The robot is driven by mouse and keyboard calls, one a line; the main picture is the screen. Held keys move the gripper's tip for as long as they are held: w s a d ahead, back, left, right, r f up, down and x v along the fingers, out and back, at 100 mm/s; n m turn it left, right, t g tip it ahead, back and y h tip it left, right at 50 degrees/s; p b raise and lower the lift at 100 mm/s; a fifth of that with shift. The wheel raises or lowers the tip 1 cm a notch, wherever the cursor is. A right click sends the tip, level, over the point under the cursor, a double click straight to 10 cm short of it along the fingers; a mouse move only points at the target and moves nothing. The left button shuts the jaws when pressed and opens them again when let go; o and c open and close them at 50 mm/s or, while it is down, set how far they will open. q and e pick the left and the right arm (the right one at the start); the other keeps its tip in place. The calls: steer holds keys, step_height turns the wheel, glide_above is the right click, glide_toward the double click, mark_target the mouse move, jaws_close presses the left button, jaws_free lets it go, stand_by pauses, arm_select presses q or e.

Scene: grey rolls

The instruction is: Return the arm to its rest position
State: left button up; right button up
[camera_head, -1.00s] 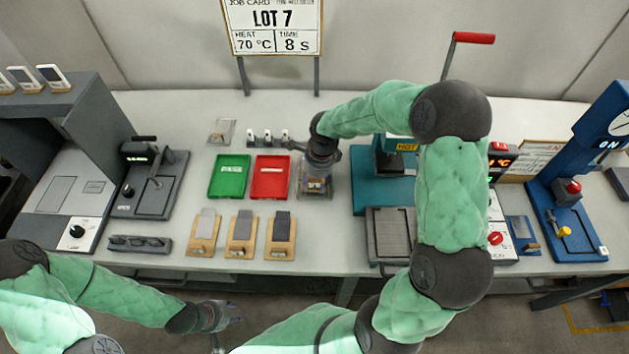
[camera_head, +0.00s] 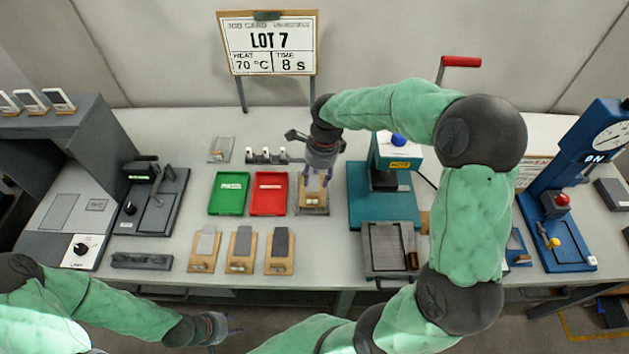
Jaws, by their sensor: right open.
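My right arm reaches from the lower right up and over the table. Its right gripper (camera_head: 318,178) points down, with its fingers apart, over a small stand holding a grey piece (camera_head: 312,200) to the right of the red tray. Whether the fingers touch that piece I cannot tell. My left gripper (camera_head: 232,330) is low at the front left, off the table's front edge, with nothing visible in it; its fingers look parted.
The green tray (camera_head: 229,193) and red tray (camera_head: 269,193) lie left of my right gripper. Several wooden stands with grey pieces (camera_head: 241,250) sit in front. A teal press (camera_head: 384,205) stands close on the right, a blue machine (camera_head: 560,215) farther right.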

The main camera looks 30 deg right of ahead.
steer(key=shift+r, duration=0.4)
